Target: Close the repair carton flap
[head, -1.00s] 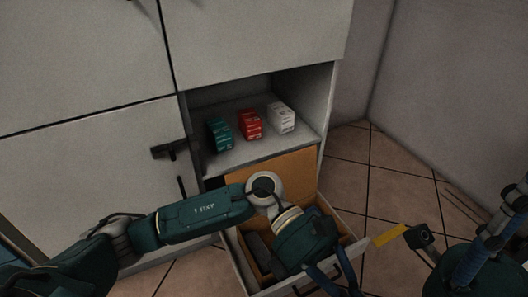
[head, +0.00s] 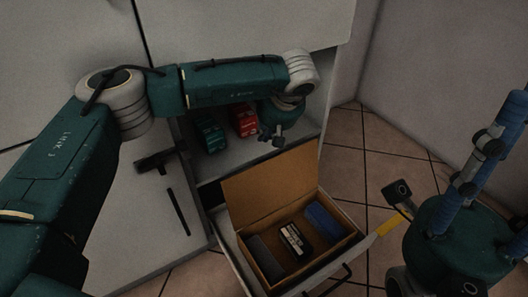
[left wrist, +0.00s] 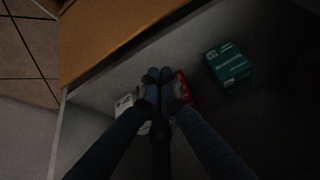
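The repair carton (head: 263,262) is a brown box in the pulled-out drawer. Its flap (head: 270,183) stands up at the back edge, tilted away from the open top. Inside lie a black labelled item (head: 295,240), a blue item (head: 322,216) and a dark grey block (head: 267,258). My left gripper (head: 278,138) hangs above and behind the flap, in front of the shelf, apart from the flap. In the left wrist view its fingertips (left wrist: 160,75) are together with nothing seen between them. My right gripper (head: 480,160) is at the right, clear of the drawer; its fingertips are unclear.
The shelf above the drawer holds a teal box (head: 211,135) and a red box (head: 243,121). A white box (left wrist: 124,106) shows in the left wrist view. The drawer (head: 345,251) juts out over the tiled floor (head: 345,150). A cabinet handle (head: 155,161) sticks out at left.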

